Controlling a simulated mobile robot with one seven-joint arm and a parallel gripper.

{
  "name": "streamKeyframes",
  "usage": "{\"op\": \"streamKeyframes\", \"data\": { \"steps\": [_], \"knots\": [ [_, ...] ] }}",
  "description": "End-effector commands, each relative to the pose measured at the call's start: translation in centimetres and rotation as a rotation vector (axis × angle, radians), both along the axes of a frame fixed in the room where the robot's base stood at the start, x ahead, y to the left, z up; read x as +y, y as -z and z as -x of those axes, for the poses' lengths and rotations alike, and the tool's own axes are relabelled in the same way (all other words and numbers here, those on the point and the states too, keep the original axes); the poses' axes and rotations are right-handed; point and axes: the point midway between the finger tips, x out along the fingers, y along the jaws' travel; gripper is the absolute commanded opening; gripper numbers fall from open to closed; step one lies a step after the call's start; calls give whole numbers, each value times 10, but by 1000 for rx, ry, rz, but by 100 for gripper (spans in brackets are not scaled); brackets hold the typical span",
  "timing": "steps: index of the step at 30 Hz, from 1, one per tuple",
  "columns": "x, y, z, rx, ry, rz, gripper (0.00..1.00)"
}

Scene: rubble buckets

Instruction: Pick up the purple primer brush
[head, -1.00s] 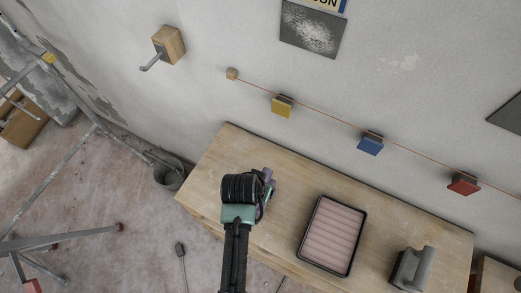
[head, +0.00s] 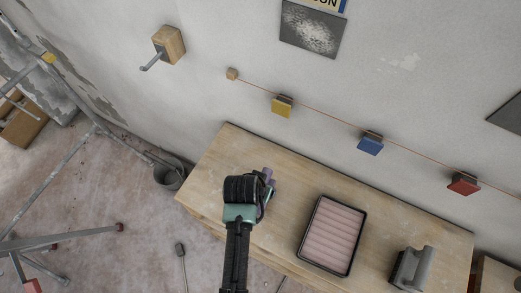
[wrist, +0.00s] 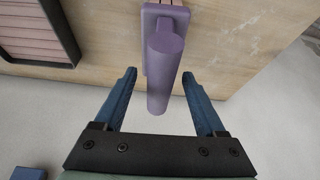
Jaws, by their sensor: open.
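The purple primer brush (wrist: 163,60) is on the wooden bench in the wrist view. Its rounded handle points toward my gripper, and its flat head lies at the top edge of the picture. My gripper (wrist: 158,88) is open, with one blue finger on each side of the handle's end. I see a gap between the handle and both fingers. In the head view a small part of the purple brush (head: 267,174) shows just past my wrist, and my arm hides the rest.
The wooden bench (head: 285,180) stands against the wall. On it are a black-rimmed tray with a pink ribbed inside (head: 331,235) and a grey handled tool (head: 411,268). Yellow (head: 282,106), blue (head: 370,143) and red (head: 463,183) blocks are on the wall along an orange line. A bucket (head: 169,174) stands left of the bench.

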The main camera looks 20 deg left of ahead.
Motion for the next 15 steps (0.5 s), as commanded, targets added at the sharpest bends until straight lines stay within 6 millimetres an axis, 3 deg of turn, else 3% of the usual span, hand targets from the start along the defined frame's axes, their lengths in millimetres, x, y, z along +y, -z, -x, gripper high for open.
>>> {"op": "streamKeyframes", "data": {
  "steps": [5, 15],
  "knots": [
    [0, 0, 0, 0, 0, 0, 72],
    [0, 0, 0, 0, 0, 0, 13]
  ]
}}
